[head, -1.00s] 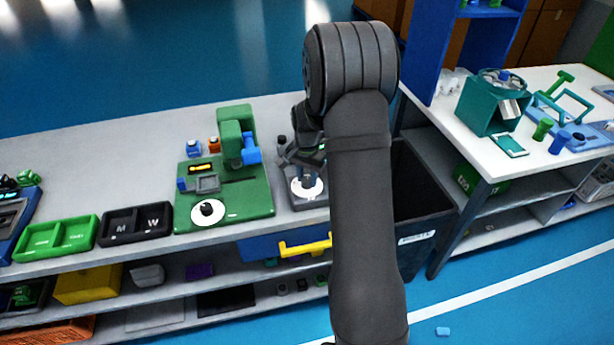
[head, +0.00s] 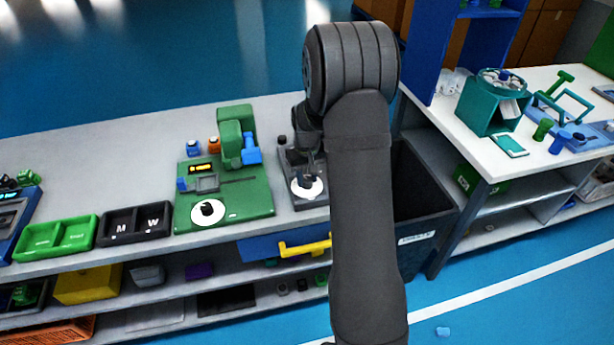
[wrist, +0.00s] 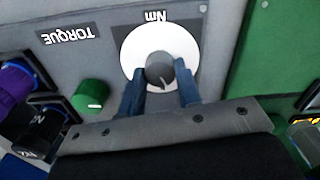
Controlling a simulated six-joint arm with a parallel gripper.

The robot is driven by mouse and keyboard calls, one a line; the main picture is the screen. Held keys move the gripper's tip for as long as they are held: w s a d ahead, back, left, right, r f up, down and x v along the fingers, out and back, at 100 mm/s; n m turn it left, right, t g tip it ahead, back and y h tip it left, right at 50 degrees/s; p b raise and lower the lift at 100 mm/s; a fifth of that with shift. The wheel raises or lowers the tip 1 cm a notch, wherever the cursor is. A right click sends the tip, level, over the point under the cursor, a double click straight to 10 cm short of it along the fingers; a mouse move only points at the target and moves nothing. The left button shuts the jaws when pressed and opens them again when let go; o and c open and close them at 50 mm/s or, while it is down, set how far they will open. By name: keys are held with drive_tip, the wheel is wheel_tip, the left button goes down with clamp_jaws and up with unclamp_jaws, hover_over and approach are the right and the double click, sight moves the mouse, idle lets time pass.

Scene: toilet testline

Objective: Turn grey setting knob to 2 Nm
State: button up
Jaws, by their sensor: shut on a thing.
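The grey setting knob (wrist: 160,69) sits in the middle of a round white dial (wrist: 137,48) on a grey panel marked "Nm" and "TORQUE", both upside down in the wrist view. My gripper (wrist: 160,88) has its two blue fingers on either side of the knob and is shut on it. A thin dark mark shows on the knob's near side. No scale numbers can be read on the dial. In the head view the white dial (head: 297,188) is on the grey torque unit (head: 287,165), and my arm hides part of it.
A green knob (wrist: 93,95) and dark-framed fittings are left of the dial in the wrist view. A green station (head: 255,195) with its own white dial stands left of the torque unit in the head view. A dark bin (head: 425,215) is to the right.

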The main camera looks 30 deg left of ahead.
sight(307, 179)
drive_tip(key=n, duration=0.7)
idle(0.6)
drive_tip(key=o, duration=1)
wheel_tip(307, 179, up, 17)
drive_tip(key=shift+r, duration=0.2)
wheel_tip(307, 179, down, 18)
drive_tip(key=shift+r, duration=0.25)
idle(0.6)
